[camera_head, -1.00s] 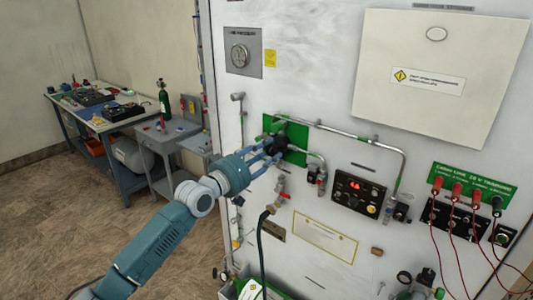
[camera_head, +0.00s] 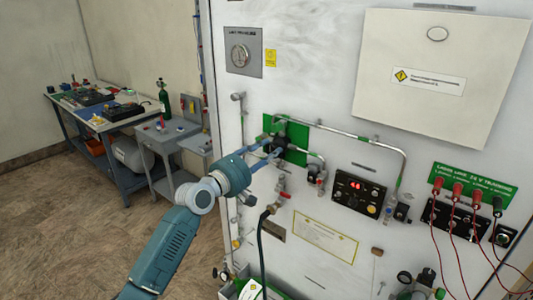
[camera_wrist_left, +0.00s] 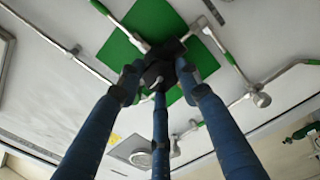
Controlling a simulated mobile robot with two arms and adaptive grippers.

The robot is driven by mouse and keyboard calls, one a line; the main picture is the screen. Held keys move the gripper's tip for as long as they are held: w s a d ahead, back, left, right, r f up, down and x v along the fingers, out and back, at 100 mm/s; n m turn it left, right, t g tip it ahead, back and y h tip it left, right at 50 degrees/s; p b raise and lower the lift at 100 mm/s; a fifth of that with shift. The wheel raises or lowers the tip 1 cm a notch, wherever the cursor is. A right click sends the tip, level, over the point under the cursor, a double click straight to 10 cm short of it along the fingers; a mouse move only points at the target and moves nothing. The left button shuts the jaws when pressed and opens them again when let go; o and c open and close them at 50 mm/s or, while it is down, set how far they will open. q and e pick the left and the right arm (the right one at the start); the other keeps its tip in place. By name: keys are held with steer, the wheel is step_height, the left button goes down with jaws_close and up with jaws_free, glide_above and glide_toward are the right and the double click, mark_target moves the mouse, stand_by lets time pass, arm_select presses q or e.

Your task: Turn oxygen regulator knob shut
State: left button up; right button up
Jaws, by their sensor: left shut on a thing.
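The oxygen regulator knob (camera_head: 281,141) is a small dark part in front of a green plate (camera_head: 297,155) on the white wall panel. My left gripper (camera_head: 272,147) reaches it from the left, its blue fingers shut on the knob. In the left wrist view the fingers (camera_wrist_left: 160,78) close around the dark knob (camera_wrist_left: 162,55), with the green plate (camera_wrist_left: 150,20) behind it. The fingertips hide part of the knob, and I cannot tell its turn position. My right gripper is not in view.
Metal pipes (camera_head: 350,131) run right from the green plate. A valve with a red handle (camera_head: 283,195) and a control box with a red display (camera_head: 358,192) are nearby. Red cables (camera_head: 450,228) hang at the right. A workbench (camera_head: 100,118) stands back left.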

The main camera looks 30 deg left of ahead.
arm_select(q)
steer(key=shift+d+f, duration=0.3)
steer(key=shift+f, duration=0.2)
steer(key=o, duration=1.1)
steer(key=shift+o, duration=0.3)
steer(key=shift+d+r, duration=0.1)
steer(key=shift+r, duration=0.2)
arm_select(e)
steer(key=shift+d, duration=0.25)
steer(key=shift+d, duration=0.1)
arm_select(q)
steer(key=s+a, duration=0.1)
steer(key=s, duration=1.1)
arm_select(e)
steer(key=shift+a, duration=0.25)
